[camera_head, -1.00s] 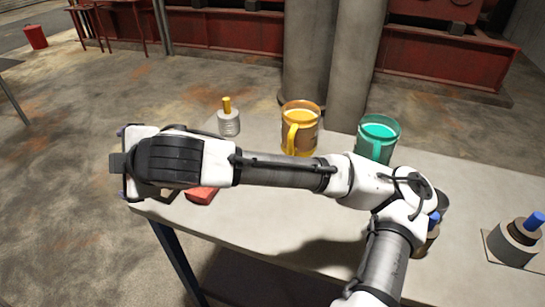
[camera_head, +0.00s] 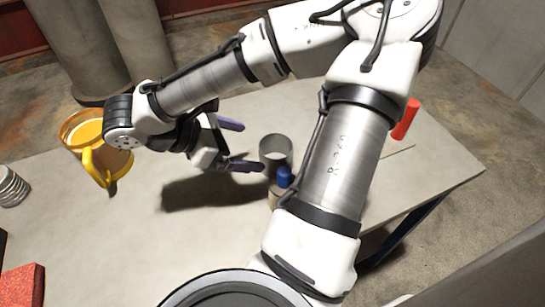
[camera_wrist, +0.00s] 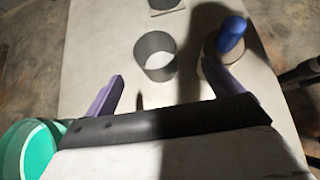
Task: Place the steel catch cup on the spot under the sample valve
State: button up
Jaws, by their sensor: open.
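The steel catch cup (camera_head: 275,150), a plain grey open-topped cylinder, stands upright on the table. It also shows in the wrist view (camera_wrist: 155,57). My gripper (camera_head: 237,146) is open, its two purple fingers pointing towards the cup. In the wrist view my gripper (camera_wrist: 160,74) has its fingertips spread to either side of the cup's near side, apart from it; the gap is empty. A round body with a blue top (camera_head: 282,180) stands close beside the cup, also in the wrist view (camera_wrist: 231,35). I cannot clearly make out the sample valve or its spot.
A square plate (camera_wrist: 165,8) lies beyond the cup. A red cylinder (camera_head: 405,118) is at the right. My arm hides part of the table.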

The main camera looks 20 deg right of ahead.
aim_at(288, 150)
jog(key=x, duration=0.4)
jog(key=shift+d+f, duration=0.1)
jog(key=shift+d, duration=0.05)
jog(key=x, duration=0.2)
jog(key=p+x, duration=0.1)
jog(key=x, duration=0.1)
jog(key=shift+w+d, duration=0.2)
jog(key=shift+w, duration=0.2)
jog(key=shift+d+f+p, duration=0.25)
jog(key=shift+d+p, duration=0.05)
jog(key=shift+d, duration=0.05)
jog(key=c, duration=1.2)
jog(key=shift+o, duration=0.2)
notch_tip(288, 150, up, 10)
